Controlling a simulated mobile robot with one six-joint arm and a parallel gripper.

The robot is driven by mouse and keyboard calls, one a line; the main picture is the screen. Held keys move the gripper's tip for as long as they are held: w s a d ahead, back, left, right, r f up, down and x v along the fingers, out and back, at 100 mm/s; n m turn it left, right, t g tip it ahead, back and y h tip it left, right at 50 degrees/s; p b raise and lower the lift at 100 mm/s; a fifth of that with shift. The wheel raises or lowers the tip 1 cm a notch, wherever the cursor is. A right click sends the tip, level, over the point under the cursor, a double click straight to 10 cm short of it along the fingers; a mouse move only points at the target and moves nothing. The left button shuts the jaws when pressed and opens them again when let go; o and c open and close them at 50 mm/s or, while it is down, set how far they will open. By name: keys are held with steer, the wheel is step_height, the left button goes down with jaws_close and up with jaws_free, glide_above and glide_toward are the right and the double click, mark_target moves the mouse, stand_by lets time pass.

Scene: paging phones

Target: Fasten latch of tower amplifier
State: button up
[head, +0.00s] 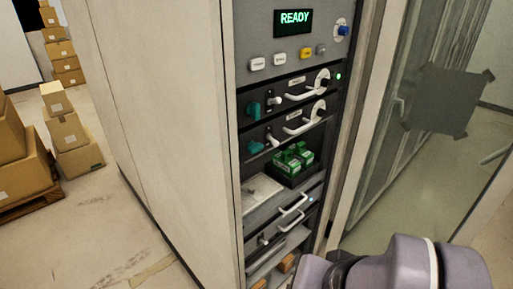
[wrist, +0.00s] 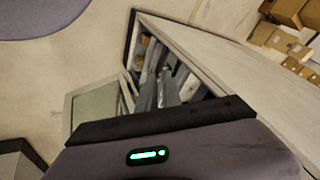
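A rack cabinet (head: 180,120) holds stacked units. Two dark modules carry white handles and teal latches; their labels are too small to read, so I cannot tell which is the tower amplifier. The upper teal latch (head: 254,108) stands roughly upright. The lower teal latch (head: 256,147) looks tilted sideways. A green lamp (head: 338,76) glows beside the upper module; none shows lit by the lower one. My gripper's fingers are outside the head view, where only my purple arm shows at lower right. In the wrist view, grey shapes (wrist: 165,88) stand beyond my gripper's dark edge; whether these are fingers is unclear.
A READY display (head: 293,18) tops the rack. Below are green blocks (head: 293,158) on a shelf and a lower drawer with a white handle (head: 293,204). A glass panel (head: 440,160) stands right. Cardboard boxes (head: 70,140) are at left, with clear floor between.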

mark_target(258, 150)
steer(key=o, duration=0.4)
steer(key=a+m+g+y+p, duration=0.1)
steer(key=m, duration=0.1)
steer(key=s+a+m+g+y+p, duration=0.1)
steer(key=m, duration=0.1)
steer(key=a+f+m+g+y+p, duration=0.1)
steer(key=m, duration=0.2)
steer(key=shift+s+a+g, duration=0.15)
steer(key=shift+s+g, duration=0.1)
steer(key=shift+g, duration=0.05)
steer(key=w+a+r+m+y+p, duration=0.3)
steer(key=w+r+m+y+p, duration=0.3)
steer(key=m, duration=0.9)
steer(key=w+d+r+m+t+p, duration=0.1)
steer(key=w+d+m+t+p, duration=0.1)
steer(key=w+d+m+t, duration=1.4)
steer(key=w+a+m+g, duration=0.1)
steer(key=w+a, duration=0.2)
steer(key=a, duration=0.1)
steer(key=w+a+m+g, duration=0.1)
steer(key=w+a, duration=0.2)
steer(key=a, duration=0.2)
steer(key=w+a+m+g, duration=0.1)
steer(key=w+a+g, duration=0.1)
steer(key=w+a, duration=0.2)
steer(key=shift+a+m+b, duration=0.4)
steer(key=shift+a, duration=0.35)
jaws_close()
